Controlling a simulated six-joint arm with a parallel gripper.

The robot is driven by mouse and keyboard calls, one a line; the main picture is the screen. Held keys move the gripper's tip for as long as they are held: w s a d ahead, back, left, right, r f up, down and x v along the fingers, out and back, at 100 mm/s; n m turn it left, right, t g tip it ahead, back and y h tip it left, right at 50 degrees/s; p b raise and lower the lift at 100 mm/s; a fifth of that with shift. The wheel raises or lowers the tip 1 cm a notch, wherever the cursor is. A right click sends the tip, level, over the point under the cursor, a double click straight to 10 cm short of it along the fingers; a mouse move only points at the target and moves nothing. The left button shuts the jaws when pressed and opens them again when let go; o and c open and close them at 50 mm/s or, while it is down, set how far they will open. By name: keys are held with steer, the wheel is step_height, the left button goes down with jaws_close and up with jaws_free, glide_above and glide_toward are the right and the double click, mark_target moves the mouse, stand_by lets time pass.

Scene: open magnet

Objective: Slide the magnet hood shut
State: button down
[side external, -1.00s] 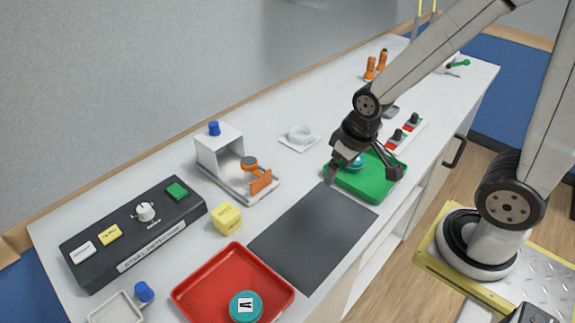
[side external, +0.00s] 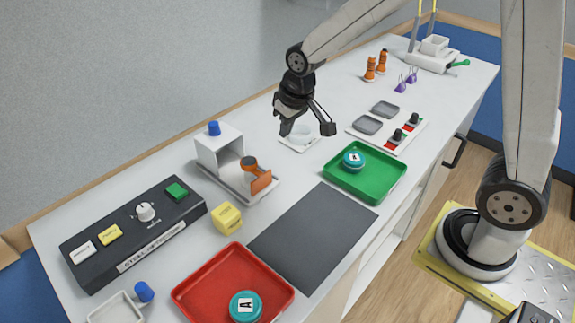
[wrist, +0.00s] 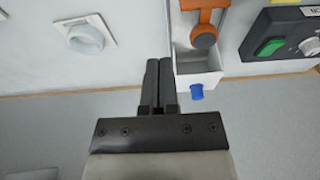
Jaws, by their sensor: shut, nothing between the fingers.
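The magnet hood (side external: 218,150) is a white box with a blue knob (side external: 213,128) on top. It stands at the back left end of a pale base (side external: 232,182).
A white round dish on a square plate (side external: 300,146) is under my gripper. A green tray (side external: 365,188) holds a teal disc. A yellow cube (side external: 227,217) and black control box (side external: 135,235) stand near the base. The dark mat (side external: 313,240) is bare.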

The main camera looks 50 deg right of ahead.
step_height(320, 180, up, 6)
glide_above(220, 144)
steer(key=w+d, duration=0.2)
steer(key=w, duration=0.5)
steer(key=shift+w+r+t, duration=0.1)
steer(key=shift+w+t, duration=0.05)
steer(key=shift+t, duration=0.25)
steer(key=shift+s+d+f, duration=0.1)
steer(key=shift+s+f, duration=0.1)
steer(key=shift+f, duration=2.2)
steer(key=shift+s+f, duration=0.15)
steer(key=shift+f, duration=2.2)
steer(key=shift+s, duration=0.1)
steer(key=s, duration=1.1)
steer(key=shift+s+f, duration=0.15)
steer(key=shift+s, duration=0.25)
steer(key=shift+w, duration=0.1)
